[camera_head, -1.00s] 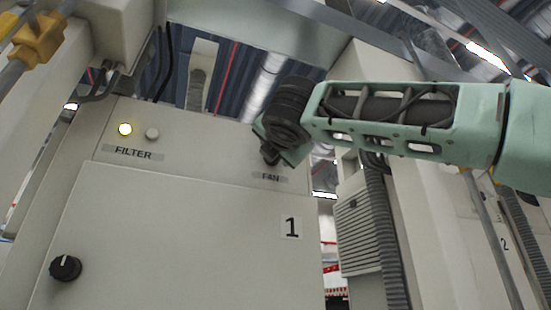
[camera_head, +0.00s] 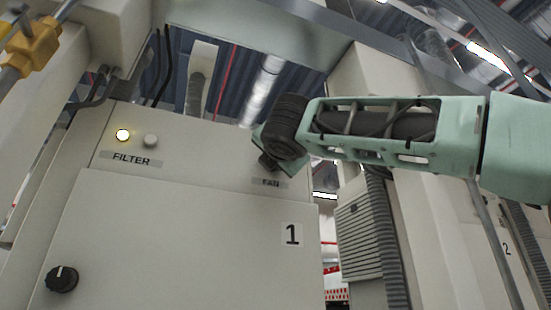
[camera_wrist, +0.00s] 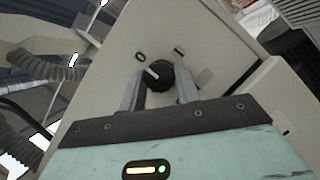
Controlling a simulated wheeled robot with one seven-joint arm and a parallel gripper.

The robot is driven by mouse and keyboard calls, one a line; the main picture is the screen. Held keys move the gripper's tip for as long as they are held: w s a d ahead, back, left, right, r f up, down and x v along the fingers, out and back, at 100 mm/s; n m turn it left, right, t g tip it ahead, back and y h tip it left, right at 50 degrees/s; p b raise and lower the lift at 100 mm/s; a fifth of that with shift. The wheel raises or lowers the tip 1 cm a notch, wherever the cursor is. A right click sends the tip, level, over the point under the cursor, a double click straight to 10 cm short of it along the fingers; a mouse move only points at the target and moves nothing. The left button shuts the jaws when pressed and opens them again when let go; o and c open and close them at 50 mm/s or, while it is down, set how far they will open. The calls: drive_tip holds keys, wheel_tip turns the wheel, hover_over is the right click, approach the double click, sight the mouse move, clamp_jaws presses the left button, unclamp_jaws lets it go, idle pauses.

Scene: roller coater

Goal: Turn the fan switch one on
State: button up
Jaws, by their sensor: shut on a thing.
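The fan switch is a round black knob with a white pointer line, and it shows in the wrist view (camera_wrist: 161,75) on a beige panel. In the head view the knob is mostly hidden behind my wrist, just above the FAN label (camera_head: 271,182) on the cabinet marked 1 (camera_head: 180,235).
A lit yellow lamp (camera_head: 123,135) and an unlit pale button (camera_head: 151,140) sit above the FILTER label (camera_head: 131,158). Another black knob (camera_head: 62,279) is on the cabinet door at lower left. A ribbed grey hose (camera_head: 383,240) runs beside the cabinet on the right.

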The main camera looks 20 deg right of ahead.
drive_tip(key=shift+m, duration=0.5)
drive_tip(key=m+g+p, duration=0.1)
drive_tip(key=m+g, duration=0.1)
drive_tip(key=m, duration=0.3)
drive_tip(key=m+g+p, duration=0.2)
drive_tip(key=m, duration=0.4)
drive_tip(key=m+g+y+p, duration=0.1)
drive_tip(key=m+g+p, duration=0.1)
drive_tip(key=m, duration=0.3)
drive_tip(key=shift+r, duration=0.25)
drive_tip(key=shift+m, duration=0.4)
drive_tip(key=o, duration=1)
drive_tip(key=shift+r, duration=0.1)
